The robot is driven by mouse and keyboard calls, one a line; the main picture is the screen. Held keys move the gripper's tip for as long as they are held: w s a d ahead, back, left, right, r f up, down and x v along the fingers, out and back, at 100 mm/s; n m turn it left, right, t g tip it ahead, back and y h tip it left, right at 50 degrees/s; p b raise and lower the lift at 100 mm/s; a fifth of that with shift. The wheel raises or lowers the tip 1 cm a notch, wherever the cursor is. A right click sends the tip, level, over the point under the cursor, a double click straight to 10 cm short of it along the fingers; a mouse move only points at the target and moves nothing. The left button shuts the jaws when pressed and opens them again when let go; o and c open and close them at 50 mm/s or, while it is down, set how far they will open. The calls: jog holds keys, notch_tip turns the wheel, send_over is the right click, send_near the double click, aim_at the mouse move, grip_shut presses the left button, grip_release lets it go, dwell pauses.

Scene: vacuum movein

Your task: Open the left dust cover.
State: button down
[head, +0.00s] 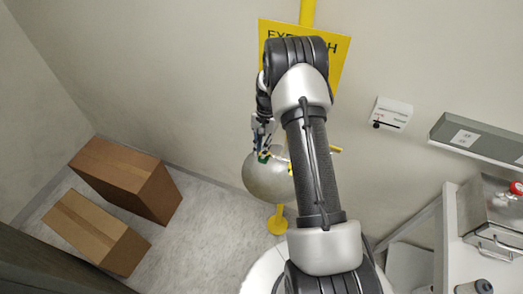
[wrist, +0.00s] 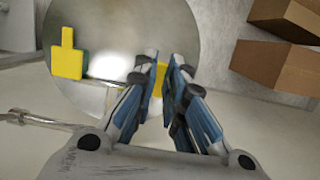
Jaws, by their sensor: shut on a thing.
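My gripper (head: 262,150) is over the bowl's left part. In the wrist view its fingers (wrist: 162,75) are close together on the yellow left dust cover (wrist: 157,82), which shows only as a small patch between them. Whether this cover is raised is hidden by the fingers. My arm hides the bowl's right side in the head view.
A yellow eyewash sign (head: 275,33) is on the wall behind. Two cardboard boxes (head: 125,180) (head: 95,230) lie on the floor to the left.

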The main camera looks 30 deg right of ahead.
jog(key=shift+w+d+r, duration=0.1)
dwell(0.4)
jog(key=c, duration=1.6)
grip_release()
jog(key=shift+c, duration=0.2)
jog(key=v, duration=1.2)
jog(key=shift+d, duration=0.15)
